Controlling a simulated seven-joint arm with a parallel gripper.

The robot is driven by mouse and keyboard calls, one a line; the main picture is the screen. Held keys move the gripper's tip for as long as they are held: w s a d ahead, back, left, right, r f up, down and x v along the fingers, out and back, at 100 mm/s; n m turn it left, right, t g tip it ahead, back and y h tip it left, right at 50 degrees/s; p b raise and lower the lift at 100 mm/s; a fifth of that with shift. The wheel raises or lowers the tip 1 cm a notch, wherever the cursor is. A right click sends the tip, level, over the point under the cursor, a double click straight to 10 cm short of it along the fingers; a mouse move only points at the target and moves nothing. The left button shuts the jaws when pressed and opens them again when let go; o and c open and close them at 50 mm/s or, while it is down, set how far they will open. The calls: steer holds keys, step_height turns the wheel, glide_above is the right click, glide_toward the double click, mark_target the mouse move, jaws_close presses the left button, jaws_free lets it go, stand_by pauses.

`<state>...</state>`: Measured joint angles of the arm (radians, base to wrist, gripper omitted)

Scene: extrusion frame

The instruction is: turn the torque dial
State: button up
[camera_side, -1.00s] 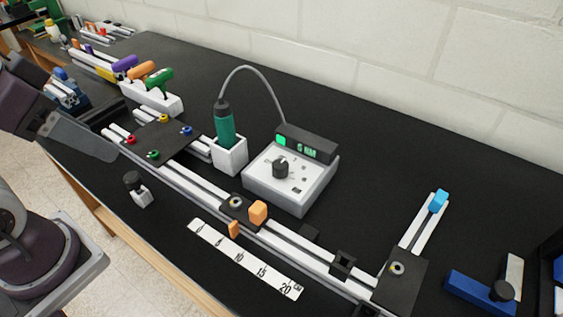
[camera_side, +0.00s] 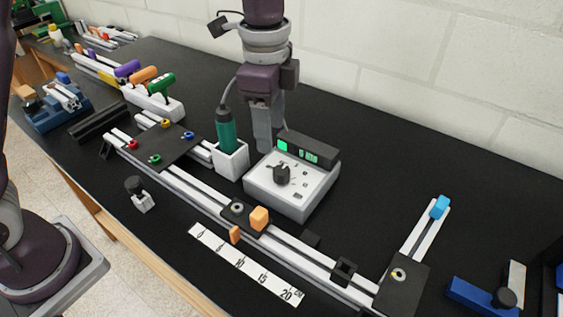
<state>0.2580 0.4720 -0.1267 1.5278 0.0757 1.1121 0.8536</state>
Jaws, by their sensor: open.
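The torque dial (camera_side: 281,173) is a dark round knob on the sloping top of a white control box (camera_side: 297,205). A dark display (camera_side: 306,148) with green lit digits stands along the back of the box. My gripper (camera_side: 263,145) points down at the back left of the box, behind the dial and apart from it. It is open, with nothing seen in it. Its fingertips are partly hidden behind the box and the display.
A green screwdriver (camera_side: 226,131) stands in a white holder (camera_side: 230,161) left of the box, its cable rising near my gripper. An aluminium rail with an orange block (camera_side: 259,218) runs in front. A white ruler (camera_side: 243,262) lies nearer.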

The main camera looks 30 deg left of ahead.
mark_target(282, 169)
steer(key=f, duration=0.1)
steer(key=w+d+f+m, duration=0.1)
steer(key=shift+d+f, duration=0.3)
steer(key=shift+f, duration=0.1)
step_height(282, 169, down, 6)
steer(key=shift+f, duration=0.25)
steer(key=shift+c, duration=0.2)
steer(key=shift+w, duration=0.1)
jaws_close()
